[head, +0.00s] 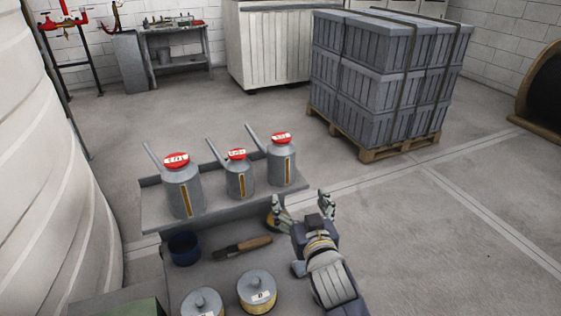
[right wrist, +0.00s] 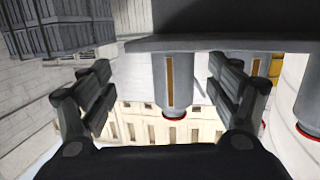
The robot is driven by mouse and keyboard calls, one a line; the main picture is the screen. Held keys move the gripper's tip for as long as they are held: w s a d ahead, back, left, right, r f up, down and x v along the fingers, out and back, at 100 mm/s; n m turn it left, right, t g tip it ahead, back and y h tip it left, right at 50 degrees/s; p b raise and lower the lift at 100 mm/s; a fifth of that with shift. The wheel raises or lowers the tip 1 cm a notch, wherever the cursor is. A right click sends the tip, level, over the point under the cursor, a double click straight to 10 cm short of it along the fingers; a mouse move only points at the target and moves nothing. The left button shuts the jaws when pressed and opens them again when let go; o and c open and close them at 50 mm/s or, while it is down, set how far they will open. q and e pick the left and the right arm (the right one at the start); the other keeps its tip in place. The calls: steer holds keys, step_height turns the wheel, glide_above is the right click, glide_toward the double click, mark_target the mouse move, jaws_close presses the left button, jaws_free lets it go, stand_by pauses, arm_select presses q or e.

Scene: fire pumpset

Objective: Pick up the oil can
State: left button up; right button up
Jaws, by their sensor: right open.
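Three grey metal oil cans with red labelled tops, long slanted spouts and yellow level strips stand in a row on a raised grey shelf (head: 215,214): a left can (head: 179,186), a smaller middle can (head: 238,178) and a right can (head: 282,161). My right gripper (head: 302,205) is open and empty, to the right of and nearer than the right can. In the right wrist view, which looks upside down, one can (right wrist: 173,75) shows between the spread fingers (right wrist: 158,78), apart from them. My left gripper is not in view.
Below the shelf lie a dark blue cup (head: 185,248), a wooden-handled tool (head: 243,247) and two round lidded tins (head: 257,290) (head: 203,302). Strapped grey crates (head: 380,85) stand on a pallet behind.

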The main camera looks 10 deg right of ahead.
mark_target(285, 168)
steer(key=shift+t, duration=0.7)
steer(key=w+r, duration=0.1)
steer(key=w, duration=0.1)
steer(key=w+a+r, duration=0.1)
steer(key=w, duration=0.1)
steer(key=w+r, duration=0.2)
steer(key=shift+w+a+p, duration=0.15)
steer(key=shift+a+p, duration=0.05)
steer(key=shift+p, duration=0.1)
steer(key=shift+w, duration=0.5)
steer(key=shift+w+a+r, duration=0.1)
steer(key=shift+w+r, duration=0.05)
steer(key=shift+w, duration=0.35)
steer(key=shift+w+a+p, duration=0.15)
steer(key=shift+w+p, duration=0.4)
steer(key=shift+w, duration=1.5)
steer(key=c, duration=1.4)
steer(key=shift+y, duration=0.3)
